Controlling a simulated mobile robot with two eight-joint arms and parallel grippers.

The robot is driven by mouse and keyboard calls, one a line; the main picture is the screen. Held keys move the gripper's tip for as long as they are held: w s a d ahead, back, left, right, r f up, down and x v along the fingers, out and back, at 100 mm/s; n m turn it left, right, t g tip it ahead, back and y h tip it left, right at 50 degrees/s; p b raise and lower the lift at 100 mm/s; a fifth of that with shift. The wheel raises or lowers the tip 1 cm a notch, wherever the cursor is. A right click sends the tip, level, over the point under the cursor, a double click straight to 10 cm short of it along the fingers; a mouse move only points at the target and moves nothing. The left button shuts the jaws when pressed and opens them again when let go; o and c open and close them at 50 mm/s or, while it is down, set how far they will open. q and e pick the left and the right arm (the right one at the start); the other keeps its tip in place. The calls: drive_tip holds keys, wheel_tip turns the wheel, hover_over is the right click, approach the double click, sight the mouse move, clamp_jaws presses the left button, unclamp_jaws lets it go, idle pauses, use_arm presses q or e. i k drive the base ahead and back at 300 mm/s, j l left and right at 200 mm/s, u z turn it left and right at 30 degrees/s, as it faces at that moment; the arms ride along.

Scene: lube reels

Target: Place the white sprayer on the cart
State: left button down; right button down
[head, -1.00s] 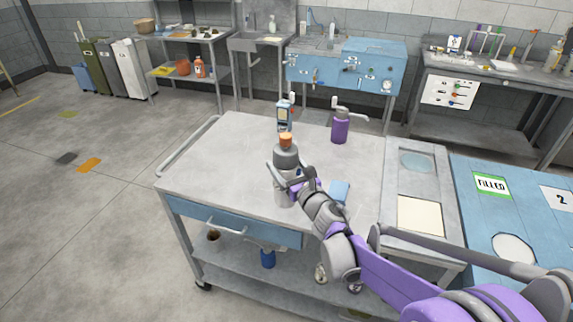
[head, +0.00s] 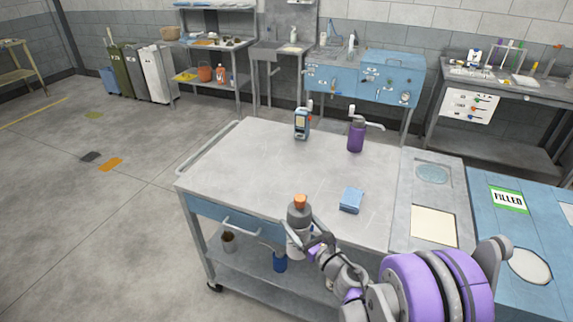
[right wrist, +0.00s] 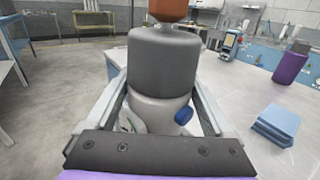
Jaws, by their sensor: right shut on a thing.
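My right gripper (head: 304,244) is shut around a white bottle (head: 298,243) with a wide grey upper part and an orange top, which I take as the white sprayer. It is upright and shows close up in the right wrist view (right wrist: 162,65). In the head view it overlaps the front edge of the grey-topped cart (head: 260,165), in front of the blue drawer. Whether it is over the top or just off the front edge is hard to tell. My left gripper is not in view.
On the cart stand a purple sprayer (head: 356,138), a handheld blue-grey device (head: 301,124) and a folded blue cloth (head: 351,200). The cart's left and middle top is clear. A blue bench (head: 548,220) with a FILLED label stands at right.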

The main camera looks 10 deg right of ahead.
sight(259, 131)
drive_tip(key=i+j+u, duration=0.45)
drive_tip(key=i+u, duration=0.6)
drive_tip(key=i, duration=1)
drive_tip(key=i+j+z, duration=0.1)
drive_tip(key=i+z, duration=0.15)
drive_tip(key=i, duration=0.3)
drive_tip(key=i+j+z, duration=0.25)
drive_tip(key=i, duration=0.25)
drive_tip(key=i+j+z, duration=0.1)
drive_tip(key=z, duration=0.3)
drive_tip(key=i+j+z, duration=0.15)
drive_tip(key=z, duration=0.3)
drive_tip(key=i+j+z, duration=0.25)
drive_tip(key=z, duration=0.15)
drive_tip(key=i+j+z, duration=0.15)
drive_tip(key=z, duration=0.3)
drive_tip(key=j+z, duration=1.15)
